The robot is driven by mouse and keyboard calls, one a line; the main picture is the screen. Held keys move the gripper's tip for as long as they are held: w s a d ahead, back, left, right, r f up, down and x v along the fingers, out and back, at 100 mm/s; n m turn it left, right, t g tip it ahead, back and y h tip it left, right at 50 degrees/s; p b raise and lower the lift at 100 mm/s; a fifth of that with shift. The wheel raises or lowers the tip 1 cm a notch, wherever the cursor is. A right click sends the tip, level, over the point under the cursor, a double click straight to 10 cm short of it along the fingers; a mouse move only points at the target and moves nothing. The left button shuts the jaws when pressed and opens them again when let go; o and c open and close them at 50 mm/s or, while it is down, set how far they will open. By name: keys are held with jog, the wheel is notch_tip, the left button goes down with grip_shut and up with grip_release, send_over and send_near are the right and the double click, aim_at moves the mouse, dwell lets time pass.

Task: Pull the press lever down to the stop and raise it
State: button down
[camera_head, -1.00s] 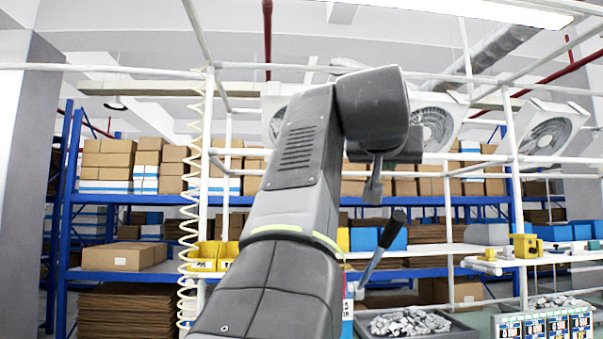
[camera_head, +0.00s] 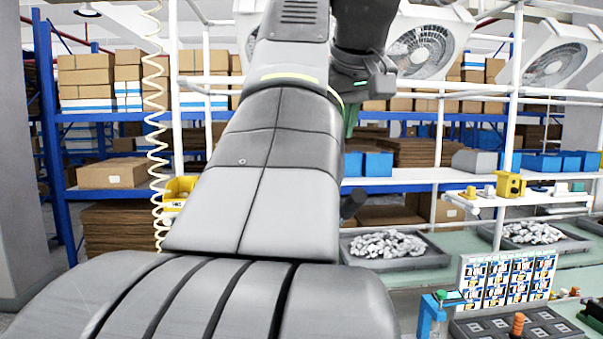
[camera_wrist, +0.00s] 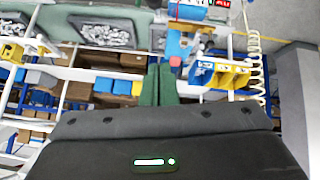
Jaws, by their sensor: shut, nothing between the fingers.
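The press lever shows in the head view only as a dark handle end (camera_head: 352,203) beside the right edge of my arm. The rest of the lever and the press body are hidden behind my arm there. My gripper (camera_head: 350,120) is above the handle end in the head view, apart from it in the picture. In the wrist view its green fingers (camera_wrist: 159,85) are together, with nothing seen between them. A blue upright part (camera_wrist: 179,46) shows just beyond the fingertips; I cannot tell whether it belongs to the press.
A grey tray of metal parts (camera_head: 390,248) stands on the green bench. A small blue device (camera_head: 431,316) and a label panel (camera_head: 508,280) are at the lower right. White frame posts cross the background.

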jog(key=w+f, duration=0.1)
jog(key=f, duration=0.1)
jog(key=w+f, duration=0.1)
jog(key=f, duration=0.2)
jog(key=w+d+f, duration=0.1)
jog(key=w+f, duration=0.1)
jog(key=f, duration=0.1)
jog(key=shift+w+d+f, duration=0.1)
jog(key=shift+f, duration=0.15)
jog(key=shift+s+d+f, duration=0.1)
jog(key=shift+s+f, duration=0.1)
jog(key=shift+s, duration=0.1)
jog(key=shift+f+p, duration=0.3)
jog(key=shift+f, duration=0.1)
jog(key=shift+s, duration=0.1)
jog(key=shift+f, duration=0.1)
